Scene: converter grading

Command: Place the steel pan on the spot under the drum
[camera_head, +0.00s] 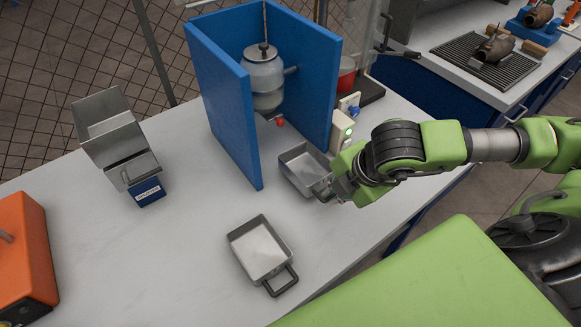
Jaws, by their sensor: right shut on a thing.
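A steel pan (304,165) is at the open front of the blue booth, just in front of and to the right of the drum. My right gripper (330,190) is shut at its near right side, where the handle is mostly hidden by the gripper. I cannot tell if the pan touches the table. The grey drum (263,80) hangs inside the blue booth (224,100), with a red-tipped outlet below it. A second steel pan (260,248) with a dark handle lies on the table nearer to me. The spot under the drum is not clearly visible. My left gripper is out of view.
A steel hopper unit (113,130) and an orange box (22,252) stand at the left. The white table (150,255) is clear between them and the near pan.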

